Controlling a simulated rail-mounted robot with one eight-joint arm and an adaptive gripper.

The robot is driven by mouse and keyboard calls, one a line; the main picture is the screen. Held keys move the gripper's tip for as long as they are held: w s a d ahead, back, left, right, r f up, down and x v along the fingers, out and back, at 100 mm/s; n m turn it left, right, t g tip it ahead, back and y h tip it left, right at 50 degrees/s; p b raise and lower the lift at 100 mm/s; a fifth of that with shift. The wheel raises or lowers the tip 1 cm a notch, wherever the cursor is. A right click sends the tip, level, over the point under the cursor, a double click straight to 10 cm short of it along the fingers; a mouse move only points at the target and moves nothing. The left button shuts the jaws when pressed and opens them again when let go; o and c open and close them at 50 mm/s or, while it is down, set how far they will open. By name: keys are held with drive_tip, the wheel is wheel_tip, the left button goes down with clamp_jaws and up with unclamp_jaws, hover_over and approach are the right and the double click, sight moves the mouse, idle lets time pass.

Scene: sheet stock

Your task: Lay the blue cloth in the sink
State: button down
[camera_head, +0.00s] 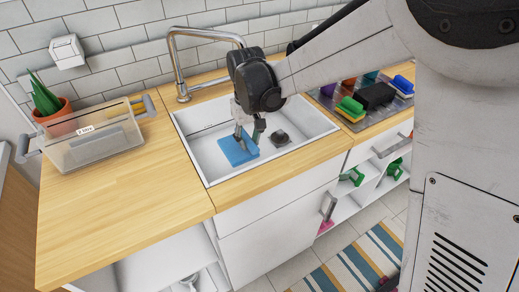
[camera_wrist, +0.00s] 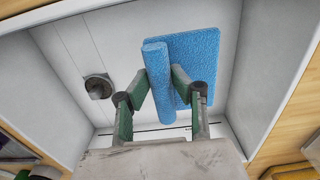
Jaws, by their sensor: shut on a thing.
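The blue cloth (camera_head: 238,149) is low inside the white sink (camera_head: 202,146), toward its left side, partly hidden by my gripper in the head view. In the wrist view the blue cloth (camera_wrist: 204,62) has a flat square part and a rolled or folded edge. My gripper (camera_head: 249,140) is inside the sink, pointing down. In the wrist view its fingers (camera_wrist: 164,88) are shut on the folded edge of the cloth. The flat part looks to be on or very near the sink floor; I cannot tell which.
The drain (camera_wrist: 98,87) is beside the cloth. A faucet (camera_head: 182,70) stands behind the sink. A clear bin (camera_head: 95,148) and a potted plant (camera_head: 45,100) stand on the left of the wooden counter (camera_head: 150,195). Sponges (camera_head: 352,107) and a black item lie on the right.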

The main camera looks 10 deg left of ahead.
wheel_tip(320, 180, down, 10)
drive_tip(key=shift+r+b, duration=0.1)
drive_tip(key=shift+b, duration=0.5)
drive_tip(key=shift+f, duration=0.2)
drive_tip(key=c, duration=1.5)
unclamp_jaws()
drive_tip(key=shift+r, duration=0.1)
wheel_tip(320, 180, up, 12)
drive_tip(key=shift+r+p, duration=0.1)
drive_tip(key=shift+p, duration=0.6)
drive_tip(key=shift+d, duration=0.1)
